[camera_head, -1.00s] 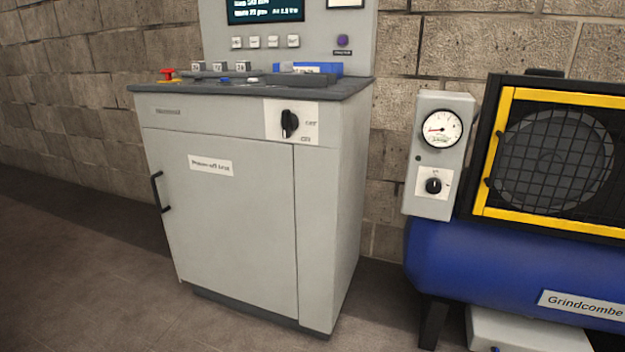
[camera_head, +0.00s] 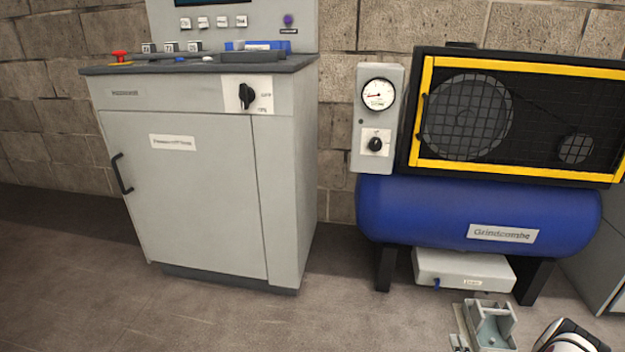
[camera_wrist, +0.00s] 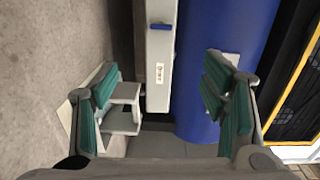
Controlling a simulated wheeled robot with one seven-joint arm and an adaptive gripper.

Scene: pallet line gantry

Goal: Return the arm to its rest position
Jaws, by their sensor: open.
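My gripper (camera_wrist: 160,95) shows in the wrist view with its two green-padded fingers spread apart and nothing between them. Past the fingers are the blue compressor tank (camera_wrist: 215,65) and a white box with a blue knob (camera_wrist: 160,65). In the head view a white and dark part of my arm (camera_head: 568,338) shows at the bottom right corner; the gripper itself is not seen there.
A grey cabinet (camera_head: 190,200) with a rotary switch stands on the left. The blue compressor tank (camera_head: 420,210) with a yellow-framed guard stands on the right. A grey metal bracket (camera_head: 490,325) is on the floor before it. The floor at front left is clear.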

